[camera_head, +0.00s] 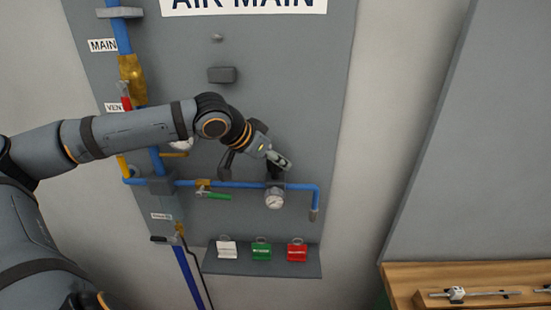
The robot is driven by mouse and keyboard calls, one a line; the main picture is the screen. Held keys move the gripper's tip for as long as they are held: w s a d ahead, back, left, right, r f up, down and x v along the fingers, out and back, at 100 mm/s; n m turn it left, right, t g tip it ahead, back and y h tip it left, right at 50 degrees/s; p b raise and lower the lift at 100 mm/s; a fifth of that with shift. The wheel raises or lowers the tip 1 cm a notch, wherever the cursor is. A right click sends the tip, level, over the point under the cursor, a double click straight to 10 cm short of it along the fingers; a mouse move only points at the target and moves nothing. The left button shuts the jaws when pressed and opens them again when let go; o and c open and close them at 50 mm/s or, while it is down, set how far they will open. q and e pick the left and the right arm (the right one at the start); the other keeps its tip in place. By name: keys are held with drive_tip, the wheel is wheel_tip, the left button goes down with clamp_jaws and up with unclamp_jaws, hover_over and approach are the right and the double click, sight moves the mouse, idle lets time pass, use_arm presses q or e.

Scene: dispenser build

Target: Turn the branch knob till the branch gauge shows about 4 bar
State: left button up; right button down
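The branch gauge (274,199) is a small round white dial below the blue branch pipe; its needle is too small to read. A dark knob (273,171) sits just above the gauge, on the pipe, partly covered from above by my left gripper (279,160). The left gripper reaches in from the upper left, with its fingertip end at or right beside the knob. I cannot tell whether it touches the knob or how far its fingers are apart. My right gripper is not in view.
A green-handled valve (216,195) sits on the branch pipe left of the gauge. A shelf (262,269) below holds white, green and red tagged items. A red vent handle (126,103) is at upper left. A wooden bench (400,272) stands at lower right.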

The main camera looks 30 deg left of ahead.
use_arm(q)
drive_tip(key=c, duration=0.4)
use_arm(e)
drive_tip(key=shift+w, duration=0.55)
